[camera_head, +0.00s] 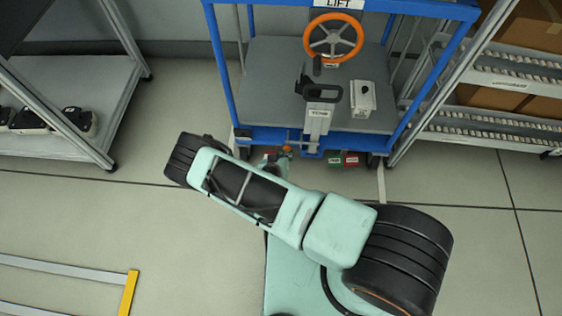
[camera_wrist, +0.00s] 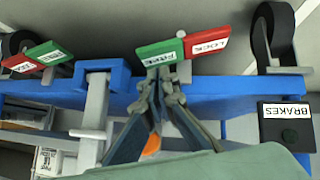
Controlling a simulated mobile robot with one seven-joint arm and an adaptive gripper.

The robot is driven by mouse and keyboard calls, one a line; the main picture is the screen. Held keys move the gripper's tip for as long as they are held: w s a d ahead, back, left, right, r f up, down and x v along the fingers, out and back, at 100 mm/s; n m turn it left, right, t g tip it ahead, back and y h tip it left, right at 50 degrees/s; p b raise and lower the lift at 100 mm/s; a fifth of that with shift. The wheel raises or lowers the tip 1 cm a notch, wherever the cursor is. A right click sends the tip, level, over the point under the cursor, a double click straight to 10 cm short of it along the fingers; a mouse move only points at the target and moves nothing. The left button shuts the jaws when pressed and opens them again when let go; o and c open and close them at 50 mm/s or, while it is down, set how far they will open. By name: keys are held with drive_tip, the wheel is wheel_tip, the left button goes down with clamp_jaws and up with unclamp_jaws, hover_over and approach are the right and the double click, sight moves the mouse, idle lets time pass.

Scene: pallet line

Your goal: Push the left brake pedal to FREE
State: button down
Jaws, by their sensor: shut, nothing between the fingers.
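The left brake pedal (camera_wrist: 160,52) is in the middle of the wrist view, with a green FREE half and a red LOCK half. In the head view it is mostly hidden by my arm, at the cart's lower front edge. My gripper (camera_wrist: 160,88) is shut and empty, its fingertips right at the edge of the green FREE half. I cannot tell whether they touch it. In the head view my gripper (camera_head: 286,150) is small and partly hidden. The other pedal (camera_head: 344,160) is to the right, also green and red; it shows at the left in the wrist view (camera_wrist: 38,58).
The blue cart (camera_head: 217,60) carries an orange handwheel (camera_head: 333,38) and a grey lever post (camera_head: 318,120). A black BRAKES box (camera_wrist: 287,127) and a caster (camera_wrist: 272,35) are near the pedal. Shelves flank the cart.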

sight(289, 157)
drive_tip(key=shift+b+x, duration=0.35)
drive_tip(key=shift+x, duration=1.2)
drive_tip(key=shift+d+p, duration=0.15)
drive_tip(key=shift+p, duration=0.4)
drive_tip(key=shift+s+d+f+m+y+p, duration=0.15)
drive_tip(key=shift+d+m+y+p, duration=0.2)
drive_tip(key=shift+y+p, duration=0.65)
drive_tip(key=shift+d+f+m+p, duration=0.15)
drive_tip(key=shift+m+p, duration=0.1)
drive_tip(key=shift+p, duration=0.35)
drive_tip(key=shift+d+f+m+y, duration=0.25)
drive_tip(key=shift+f+m+y, duration=0.2)
drive_tip(key=shift+y, duration=0.35)
drive_tip(key=shift+f, duration=0.2)
